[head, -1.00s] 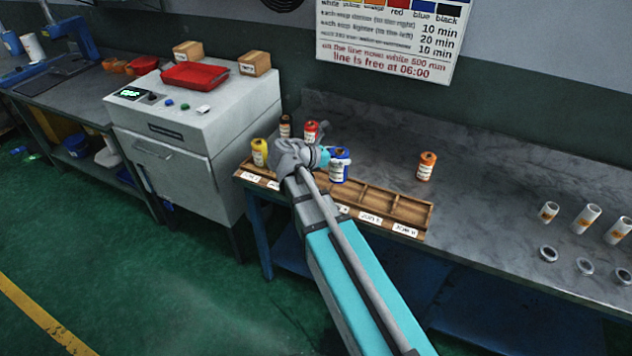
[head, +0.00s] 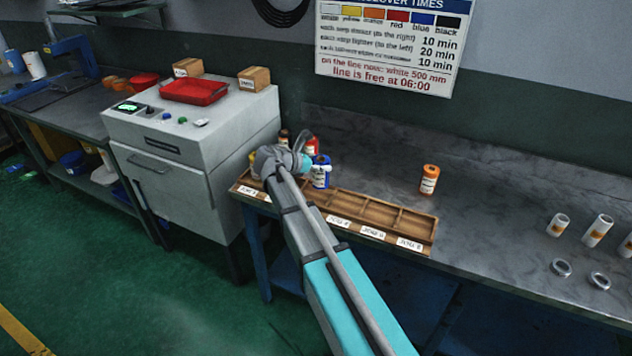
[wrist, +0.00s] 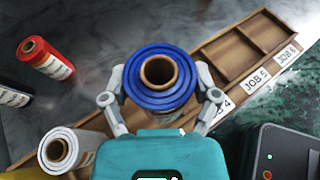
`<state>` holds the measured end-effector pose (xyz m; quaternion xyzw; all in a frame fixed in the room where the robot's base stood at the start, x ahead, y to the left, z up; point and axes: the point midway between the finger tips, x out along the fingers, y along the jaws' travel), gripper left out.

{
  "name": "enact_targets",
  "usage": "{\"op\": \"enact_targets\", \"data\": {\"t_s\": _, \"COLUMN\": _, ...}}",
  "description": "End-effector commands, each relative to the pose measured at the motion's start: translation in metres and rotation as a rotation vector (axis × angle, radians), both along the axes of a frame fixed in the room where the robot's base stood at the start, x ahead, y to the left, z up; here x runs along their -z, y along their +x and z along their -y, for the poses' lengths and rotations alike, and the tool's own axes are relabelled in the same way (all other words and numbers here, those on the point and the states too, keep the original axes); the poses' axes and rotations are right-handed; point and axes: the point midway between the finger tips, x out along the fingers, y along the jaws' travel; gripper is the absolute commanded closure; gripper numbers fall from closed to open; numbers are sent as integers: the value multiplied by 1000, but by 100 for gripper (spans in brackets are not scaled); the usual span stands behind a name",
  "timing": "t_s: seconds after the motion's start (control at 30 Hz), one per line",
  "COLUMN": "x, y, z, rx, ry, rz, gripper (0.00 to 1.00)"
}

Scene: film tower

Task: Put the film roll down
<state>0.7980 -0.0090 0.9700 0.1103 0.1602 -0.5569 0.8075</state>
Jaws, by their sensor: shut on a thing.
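The film roll is blue with a brown core (wrist: 152,96). In the wrist view my gripper (wrist: 160,84) is shut on it, one finger on each side, and the roll is upright. In the head view the blue roll (head: 320,176) is at the back edge of the wooden tray (head: 345,203), left of its empty right-hand compartments. I cannot tell whether its base touches anything. My gripper (head: 308,168) reaches it from the left. In the wrist view the tray (wrist: 205,50) passes beneath the roll, with labels JOB 5 and JOB 6 to the right.
A red roll (wrist: 46,60) and a dark-labelled roll (wrist: 12,96) stand behind the tray. A pale roll (wrist: 60,150) stands close left of my gripper. An orange roll (head: 429,179) stands alone on the bench. White rolls (head: 597,230) and rings are further right. Bench between is clear.

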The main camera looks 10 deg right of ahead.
Motion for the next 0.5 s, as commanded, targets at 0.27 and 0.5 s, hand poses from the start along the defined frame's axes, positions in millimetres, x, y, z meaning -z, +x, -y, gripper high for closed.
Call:
{"op": "enact_targets", "data": {"t_s": 0.27, "x": 27, "y": 20, "z": -6, "rx": -1, "ry": -1, "rz": 1, "gripper": 79}}
{"op": "enact_targets", "data": {"t_s": 0.5, "x": 29, "y": 23, "z": -8, "rx": -1, "ry": -1, "rz": 1, "gripper": 79}}
